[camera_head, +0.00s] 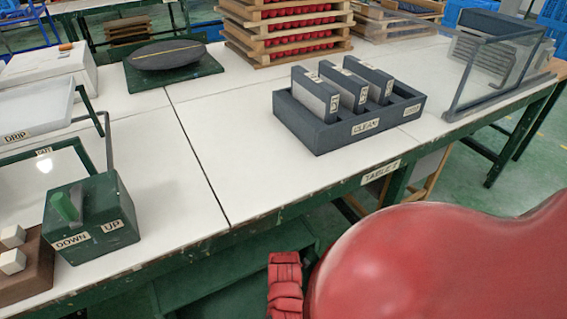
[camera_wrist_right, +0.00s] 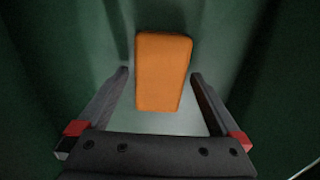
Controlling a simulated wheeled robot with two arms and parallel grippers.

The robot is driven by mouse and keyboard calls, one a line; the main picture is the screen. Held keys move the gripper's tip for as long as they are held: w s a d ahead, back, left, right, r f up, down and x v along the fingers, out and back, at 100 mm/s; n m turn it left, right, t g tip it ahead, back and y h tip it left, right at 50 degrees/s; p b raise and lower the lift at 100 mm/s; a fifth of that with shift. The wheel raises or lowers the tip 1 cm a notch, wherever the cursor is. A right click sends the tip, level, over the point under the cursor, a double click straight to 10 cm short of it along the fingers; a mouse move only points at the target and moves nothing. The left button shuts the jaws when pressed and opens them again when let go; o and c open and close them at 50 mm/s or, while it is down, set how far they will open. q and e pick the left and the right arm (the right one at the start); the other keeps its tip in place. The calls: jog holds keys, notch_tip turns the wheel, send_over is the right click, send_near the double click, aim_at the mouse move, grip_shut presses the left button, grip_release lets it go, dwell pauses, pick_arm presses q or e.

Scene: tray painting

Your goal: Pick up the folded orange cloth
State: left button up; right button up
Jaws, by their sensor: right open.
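The folded orange cloth (camera_wrist_right: 163,75) shows in the right wrist view as a rounded orange block on a pale green surface. My right gripper (camera_wrist_right: 160,72) is open, with one dark finger on each side of the cloth in the picture. A gap shows between the cloth and each finger, and nothing is held. How far the fingertips are above the surface I cannot tell. I cannot make out this cloth in the head view, where red parts of my own body cover the lower right. My left gripper is not in view.
Dark green walls or panels (camera_wrist_right: 50,70) stand on both sides of the cloth. In the head view, a white table (camera_head: 190,150) carries a dark CLEAN rack (camera_head: 340,137), a green UP/DOWN box (camera_head: 115,222) and a grey oval piece (camera_head: 167,55). A green shelf (camera_head: 235,280) sits below the table.

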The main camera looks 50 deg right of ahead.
jog(key=c, duration=1.3)
jog(key=shift+r, duration=0.15)
